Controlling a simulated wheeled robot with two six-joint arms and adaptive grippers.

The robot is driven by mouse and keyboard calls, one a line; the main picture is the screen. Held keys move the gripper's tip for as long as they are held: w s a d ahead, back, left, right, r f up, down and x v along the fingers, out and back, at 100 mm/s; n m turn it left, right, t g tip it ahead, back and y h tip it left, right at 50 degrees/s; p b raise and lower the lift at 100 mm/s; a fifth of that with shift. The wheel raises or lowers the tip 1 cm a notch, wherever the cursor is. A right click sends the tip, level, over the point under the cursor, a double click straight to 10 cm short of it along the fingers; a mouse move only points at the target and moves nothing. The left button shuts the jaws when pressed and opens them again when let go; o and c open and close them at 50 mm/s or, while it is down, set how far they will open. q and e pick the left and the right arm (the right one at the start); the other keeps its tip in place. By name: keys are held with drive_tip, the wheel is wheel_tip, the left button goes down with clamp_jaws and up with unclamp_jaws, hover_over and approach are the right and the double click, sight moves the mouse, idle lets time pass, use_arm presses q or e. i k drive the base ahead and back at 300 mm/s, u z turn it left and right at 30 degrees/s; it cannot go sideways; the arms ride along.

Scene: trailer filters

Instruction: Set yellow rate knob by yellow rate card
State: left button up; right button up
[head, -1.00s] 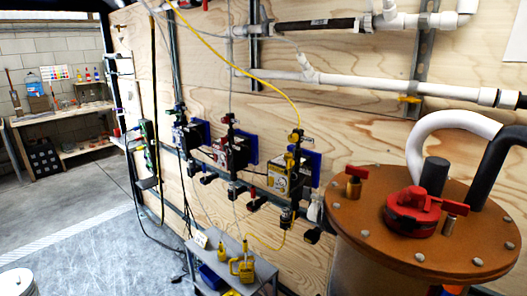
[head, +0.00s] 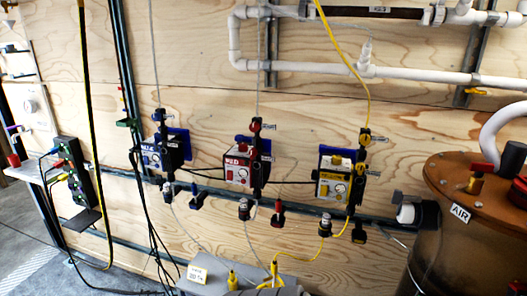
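The yellow pump unit (head: 333,184) is mounted on the plywood wall, right of the red and blue units. Its small round rate knob (head: 341,188) is on the front face; its setting is too small to read. A yellow card (head: 197,274) stands on the grey cart at the bottom, with dark writing that I cannot read for sure. Neither of my grippers shows in the head view.
A red pump unit (head: 239,173) and a blue pump unit (head: 152,157) hang on the same wall. A brown tank (head: 460,220) marked AIR blocks the right side. Cables hang at left.

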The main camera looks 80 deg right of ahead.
sight(337, 160)
drive_tip(key=i, duration=0.45)
drive_tip(key=z, duration=3.6)
